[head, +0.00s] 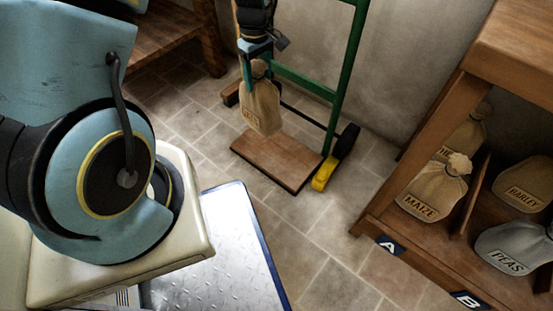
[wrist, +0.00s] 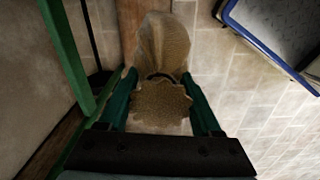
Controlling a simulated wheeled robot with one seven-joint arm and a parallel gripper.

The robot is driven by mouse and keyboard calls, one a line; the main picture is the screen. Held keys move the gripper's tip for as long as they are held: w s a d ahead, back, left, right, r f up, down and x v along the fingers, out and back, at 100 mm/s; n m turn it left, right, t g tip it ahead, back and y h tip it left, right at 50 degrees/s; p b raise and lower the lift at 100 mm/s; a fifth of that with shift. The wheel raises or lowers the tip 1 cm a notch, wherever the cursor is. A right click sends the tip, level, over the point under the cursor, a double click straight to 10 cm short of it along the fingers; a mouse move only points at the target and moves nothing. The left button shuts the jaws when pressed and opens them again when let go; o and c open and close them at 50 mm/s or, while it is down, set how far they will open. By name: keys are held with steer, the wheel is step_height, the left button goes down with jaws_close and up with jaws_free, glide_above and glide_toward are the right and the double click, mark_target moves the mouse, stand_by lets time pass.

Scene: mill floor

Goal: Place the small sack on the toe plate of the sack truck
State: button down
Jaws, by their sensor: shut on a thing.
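My gripper (head: 255,62) is shut on the neck of a small tan sack (head: 261,108) with a dark printed label that I cannot read surely. The sack hangs upright above the brown wooden toe plate (head: 278,162) of the green sack truck (head: 350,60), in front of its frame. In the wrist view the sack (wrist: 162,45) hangs between the green fingers of my gripper (wrist: 160,100), its gathered top towards the camera. The sack hides part of the toe plate there, and the gap under it is hard to judge.
A wooden shelf (head: 385,190) at the right holds several sacks, including a MAIZE sack (head: 432,190), a BARLEY sack (head: 522,184) and a grey PEAS sack (head: 512,248). The truck has a black wheel (head: 346,140) and a yellow part (head: 323,175). Tiled floor in front is clear.

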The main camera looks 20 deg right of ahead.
steer(key=s+d+f+b, duration=0.2)
steer(key=f+b, duration=0.4)
steer(key=f, duration=0.4)
steer(key=s+d+f+n+b, duration=0.1)
steer(key=s+d+f+b, duration=0.2)
steer(key=f+b, duration=0.4)
steer(key=shift+s+d+f+b, duration=0.3)
steer(key=shift+d+f, duration=0.25)
steer(key=shift+f, duration=1.1)
steer(key=shift+c, duration=0.3)
jaws_free()
